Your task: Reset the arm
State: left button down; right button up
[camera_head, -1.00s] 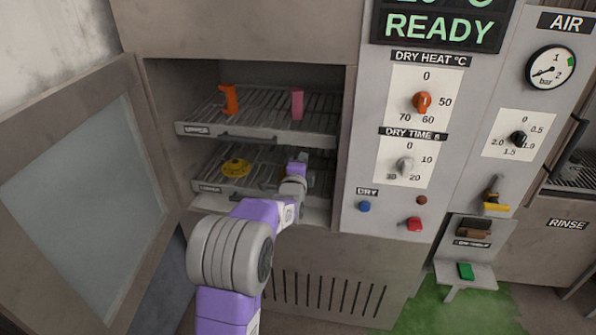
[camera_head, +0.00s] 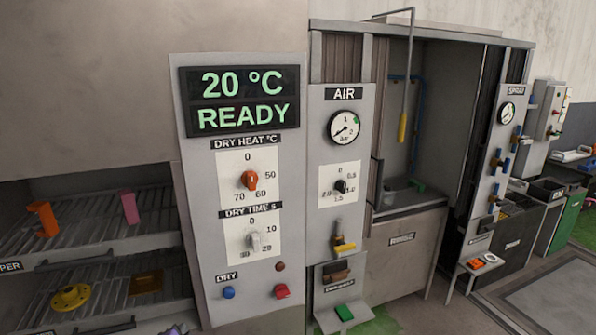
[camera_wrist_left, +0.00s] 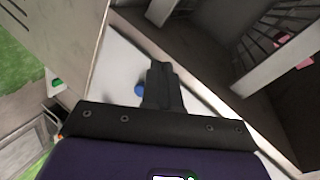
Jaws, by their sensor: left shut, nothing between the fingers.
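My left gripper (camera_wrist_left: 162,88) shows in the left wrist view, with its dark fingers shut together and nothing between them. Beside its fingertips is the pale control panel with a blue button (camera_wrist_left: 140,89). The oven opening with its racks lies to the right in that view. In the head view only a small bit of my left arm shows at the bottom edge, below the lower rack. The drying oven's control panel (camera_head: 213,160) reads 20 °C and READY. My right gripper is in neither view.
The upper rack (camera_head: 90,232) holds an orange part (camera_head: 45,219) and a pink part (camera_head: 130,207). The lower rack holds a yellow part (camera_head: 71,297) and a brown piece (camera_head: 146,283). An air panel (camera_head: 320,115) and a wash booth stand to the right.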

pick_arm(q)
jog(key=s+d+f+n+g+h, duration=0.25)
jog(key=s+d+f, duration=0.4)
jog(key=f, duration=0.35)
jog(key=s+d+f+n+g+h, duration=0.1)
jog(key=s+d+f+n+g, duration=0.5)
jog(key=f, duration=0.5)
jog(key=s+d+f+n+g+h, duration=0.2)
jog(key=s+d, duration=0.3)
jog(key=s, duration=0.4)
jog(key=s+d+f+n+g+h, duration=0.2)
jog(key=s+d+f, duration=0.2)
jog(key=s, duration=0.5)
jog(key=shift+d+f, duration=0.25)
jog(key=shift+d, duration=0.4)
jog(key=shift+n, duration=0.25)
